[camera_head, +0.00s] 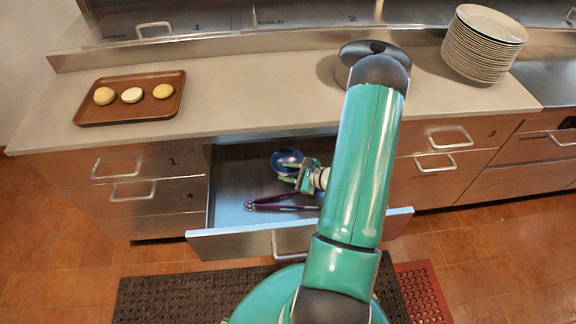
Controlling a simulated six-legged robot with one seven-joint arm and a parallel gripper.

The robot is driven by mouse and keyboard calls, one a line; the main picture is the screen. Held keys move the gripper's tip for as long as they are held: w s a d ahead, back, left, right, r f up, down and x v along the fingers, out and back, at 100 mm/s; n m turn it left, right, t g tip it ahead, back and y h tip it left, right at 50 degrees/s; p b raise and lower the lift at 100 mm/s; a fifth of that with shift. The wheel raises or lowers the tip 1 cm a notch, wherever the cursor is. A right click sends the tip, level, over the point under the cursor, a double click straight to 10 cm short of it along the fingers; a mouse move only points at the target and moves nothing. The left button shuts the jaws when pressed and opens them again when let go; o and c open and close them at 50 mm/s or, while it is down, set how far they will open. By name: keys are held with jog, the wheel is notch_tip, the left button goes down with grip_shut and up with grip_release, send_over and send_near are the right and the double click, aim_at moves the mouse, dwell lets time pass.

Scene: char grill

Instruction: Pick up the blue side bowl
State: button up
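The blue side bowl (286,157) is a small dark blue bowl inside an open drawer, near the drawer's back. My gripper (293,170) reaches down into the drawer at the bowl's lower right side. Its fingertips are at or very near the bowl's rim. They are small and partly overlap the bowl, so I cannot tell whether they touch it, or whether they are open or shut. My green arm hides the right part of the drawer.
Purple-handled tongs (265,203) lie in the open drawer (232,180) below the bowl. The drawer's front panel (235,241) stands out from the counter (255,95). On the counter are a brown tray (128,117) with three buns and a tall plate stack (484,45).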

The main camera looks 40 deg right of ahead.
grip_shut()
jog(key=shift+r, duration=0.15)
